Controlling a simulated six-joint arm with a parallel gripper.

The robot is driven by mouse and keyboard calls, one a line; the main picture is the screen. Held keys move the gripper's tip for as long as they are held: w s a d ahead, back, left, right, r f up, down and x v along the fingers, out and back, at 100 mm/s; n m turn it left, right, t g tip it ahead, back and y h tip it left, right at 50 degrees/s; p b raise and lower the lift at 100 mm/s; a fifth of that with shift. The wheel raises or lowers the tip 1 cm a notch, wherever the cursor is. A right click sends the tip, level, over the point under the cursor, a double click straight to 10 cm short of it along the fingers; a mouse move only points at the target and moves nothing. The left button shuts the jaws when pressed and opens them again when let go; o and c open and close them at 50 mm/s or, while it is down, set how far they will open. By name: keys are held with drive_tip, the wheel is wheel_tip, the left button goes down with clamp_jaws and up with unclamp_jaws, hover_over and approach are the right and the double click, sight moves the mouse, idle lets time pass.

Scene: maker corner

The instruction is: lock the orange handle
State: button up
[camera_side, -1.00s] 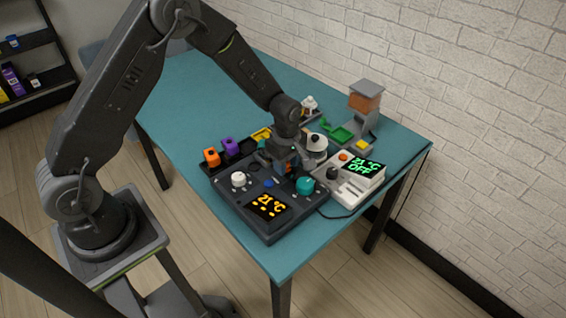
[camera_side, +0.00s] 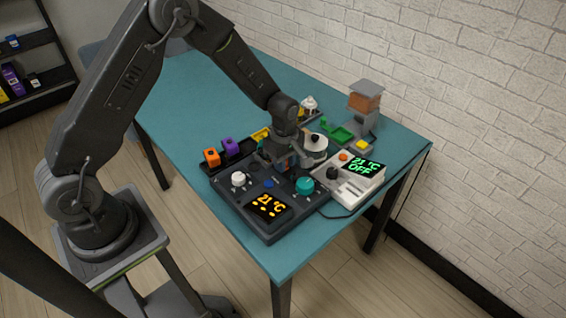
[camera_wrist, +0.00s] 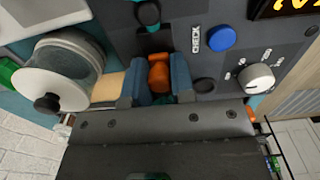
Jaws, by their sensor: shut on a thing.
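The orange handle (camera_wrist: 159,76) is on the dark control panel (camera_side: 258,222). In the wrist view it sits between the two blue fingertips of my gripper (camera_wrist: 159,84), which is shut on it. In the side view my gripper (camera_side: 284,166) points down at the panel's back edge and hides most of the handle. Whether the handle is in its locked position cannot be told.
The panel carries a white knob (camera_side: 238,179), a blue button (camera_wrist: 221,38), a teal knob (camera_side: 305,185) and a lit display (camera_side: 268,207). A lidded glass jar (camera_wrist: 68,68) stands close beside my gripper. A white device (camera_side: 350,178) is at the right.

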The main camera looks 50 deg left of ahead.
drive_tip(key=shift+a, duration=0.9)
drive_tip(key=o, duration=0.5)
drive_tip(key=shift+o, duration=0.2)
drive_tip(key=shift+r, duration=3.5)
drive_tip(key=shift+r, duration=0.1)
